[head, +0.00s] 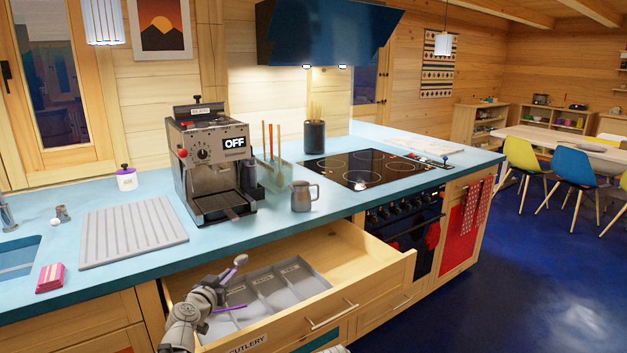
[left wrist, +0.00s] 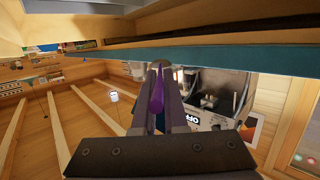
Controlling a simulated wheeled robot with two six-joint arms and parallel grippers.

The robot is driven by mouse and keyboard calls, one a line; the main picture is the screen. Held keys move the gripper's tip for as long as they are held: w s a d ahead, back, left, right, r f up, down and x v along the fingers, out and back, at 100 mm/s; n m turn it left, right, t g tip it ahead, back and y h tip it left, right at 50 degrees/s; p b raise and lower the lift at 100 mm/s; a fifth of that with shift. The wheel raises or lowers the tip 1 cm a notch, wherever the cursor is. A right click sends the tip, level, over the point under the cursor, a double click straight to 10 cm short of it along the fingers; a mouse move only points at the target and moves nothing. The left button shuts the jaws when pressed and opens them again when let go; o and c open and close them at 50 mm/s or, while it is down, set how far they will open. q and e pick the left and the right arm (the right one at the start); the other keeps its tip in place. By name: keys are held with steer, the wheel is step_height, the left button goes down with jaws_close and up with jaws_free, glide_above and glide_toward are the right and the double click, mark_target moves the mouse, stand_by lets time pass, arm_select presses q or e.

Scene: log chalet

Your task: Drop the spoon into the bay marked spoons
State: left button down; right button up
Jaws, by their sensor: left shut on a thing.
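The spoon (head: 240,260) shows its pale bowl above and to the right of my left gripper (head: 222,283), tilted upward. My left gripper is shut on the spoon, over the open cutlery drawer (head: 345,256). In the left wrist view, a purple handle (left wrist: 157,92) sits between the fingers. A grey tray (head: 318,283) with several bays lies in the drawer. Its bay labels are too small to read, so I cannot tell which bay is marked spoons. My arm hides the tray's left part. A purple strip (head: 231,308) shows near the tray's front; I cannot tell what it belongs to. My right gripper is not in view.
The blue counter (head: 150,267) runs above and behind the drawer. On it stand a coffee machine (head: 212,160), a metal jug (head: 303,196), a ribbed drainer mat (head: 132,232) and a hob (head: 362,168). The drawer front (head: 318,310) reads cutlery. The right part of the drawer is empty.

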arm_select(q)
step_height(320, 180, down, 4)
steer(key=b, duration=0.3)
steer(key=shift+f, duration=0.1)
steer(key=c, duration=0.9)
jaws_free()
step_height(320, 180, up, 10)
steer(key=p, duration=0.9)
steer(key=shift+p, duration=0.35)
